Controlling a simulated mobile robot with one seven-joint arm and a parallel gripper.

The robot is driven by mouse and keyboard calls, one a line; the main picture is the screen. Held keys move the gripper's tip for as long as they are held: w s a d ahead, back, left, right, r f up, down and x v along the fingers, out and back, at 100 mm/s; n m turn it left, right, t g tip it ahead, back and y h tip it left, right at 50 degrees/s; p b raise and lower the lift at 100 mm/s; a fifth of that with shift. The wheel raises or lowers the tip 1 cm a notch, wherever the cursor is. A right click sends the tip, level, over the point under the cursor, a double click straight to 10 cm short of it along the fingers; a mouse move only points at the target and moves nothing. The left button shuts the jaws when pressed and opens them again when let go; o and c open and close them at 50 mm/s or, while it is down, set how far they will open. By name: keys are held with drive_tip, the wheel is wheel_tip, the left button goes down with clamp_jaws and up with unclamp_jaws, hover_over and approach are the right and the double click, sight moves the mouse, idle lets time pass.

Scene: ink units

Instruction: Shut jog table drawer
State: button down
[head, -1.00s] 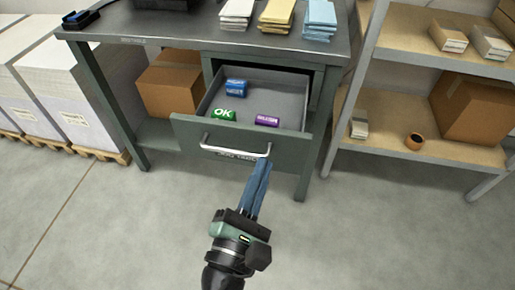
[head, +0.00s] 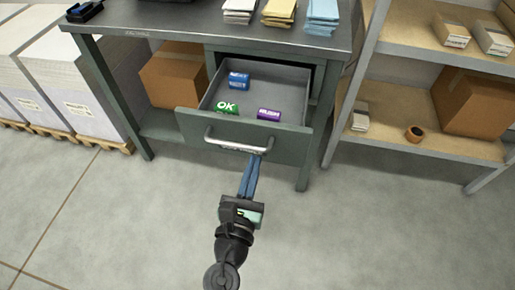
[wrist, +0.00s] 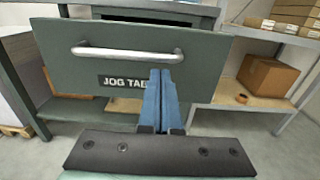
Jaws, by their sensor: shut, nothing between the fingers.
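The jog table drawer (head: 285,146) stands pulled out of the grey-green table, its front facing me. It has a silver bar handle (head: 238,147), and its label, partly hidden by my fingers, shows in the wrist view on the drawer front (wrist: 220,60). Inside the drawer lie a blue box (head: 238,80), a green box marked OK (head: 227,107) and a purple box (head: 268,114). My gripper (head: 252,160) is shut and empty, its blue fingertips at the drawer front just below the right part of the handle. I cannot tell whether they touch it.
The table top (head: 180,22) holds paper stacks. A shelf unit (head: 440,140) with a cardboard box (head: 470,102) stands at right, and paper stacks on pallets (head: 75,85) at left. The floor in front is clear.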

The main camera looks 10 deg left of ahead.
sight(261, 141)
drive_tip(key=shift+w+d, duration=0.1)
drive_tip(key=shift+w, duration=1.95)
